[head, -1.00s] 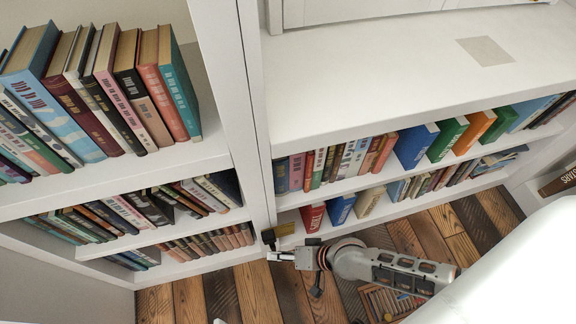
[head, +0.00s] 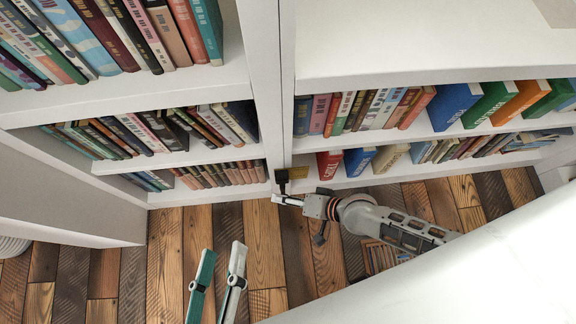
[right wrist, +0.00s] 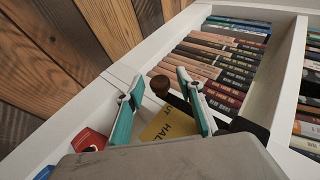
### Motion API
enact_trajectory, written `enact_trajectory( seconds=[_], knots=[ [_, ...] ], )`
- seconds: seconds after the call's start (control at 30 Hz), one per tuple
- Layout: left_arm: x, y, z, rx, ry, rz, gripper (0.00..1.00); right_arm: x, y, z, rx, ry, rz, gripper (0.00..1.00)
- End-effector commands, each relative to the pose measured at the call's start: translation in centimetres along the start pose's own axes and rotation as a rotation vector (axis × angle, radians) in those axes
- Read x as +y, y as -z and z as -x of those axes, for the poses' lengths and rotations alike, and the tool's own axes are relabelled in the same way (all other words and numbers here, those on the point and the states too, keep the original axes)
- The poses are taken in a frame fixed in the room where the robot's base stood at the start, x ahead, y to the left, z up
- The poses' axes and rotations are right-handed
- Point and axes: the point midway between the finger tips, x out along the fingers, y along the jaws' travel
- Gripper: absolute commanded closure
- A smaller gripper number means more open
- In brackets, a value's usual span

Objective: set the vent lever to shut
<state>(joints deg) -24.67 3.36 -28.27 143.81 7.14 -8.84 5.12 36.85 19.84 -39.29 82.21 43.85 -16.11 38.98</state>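The vent lever (right wrist: 160,86) is dark with a round brown knob and stands at a yellow plate (right wrist: 166,126) with partly visible lettering, "UT" and "HAL". In the head view the dark lever (head: 282,178) and yellow plate (head: 299,173) are small, at the foot of the bookcase upright. My right gripper (head: 276,198) is right in front of the lever. In the right wrist view its teal-padded fingers (right wrist: 158,82) are apart, with the knob between them; contact cannot be told. My left gripper (head: 224,248) is open and empty above the floor, away from the lever.
White bookcases (head: 266,90) with several rows of books stand around the lever. A crate of items (head: 380,257) sits on the plank floor under my right arm. Open plank floor (head: 165,250) lies at the lower left.

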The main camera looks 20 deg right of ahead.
Motion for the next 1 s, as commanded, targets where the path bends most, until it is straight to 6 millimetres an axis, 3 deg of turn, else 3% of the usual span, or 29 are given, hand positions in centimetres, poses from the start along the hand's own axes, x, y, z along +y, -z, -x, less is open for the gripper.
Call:
enact_trajectory(
  seconds=[0.37,0.8,1.0],
  knots=[
    [-0.1,0.0,0.0,-0.001,0.000,-0.005,0.60,0.1,0.5,0.4,0.007,0.000,0.002,0.62],
    [0.0,0.0,0.0,0.000,-0.001,-0.005,0.60,0.1,0.3,6.2,0.004,-0.001,0.002,0.62],
    [0.0,0.0,0.0,0.000,-0.001,-0.005,0.60,0.0,0.3,7.5,0.005,0.000,0.002,0.62]
  ],
)
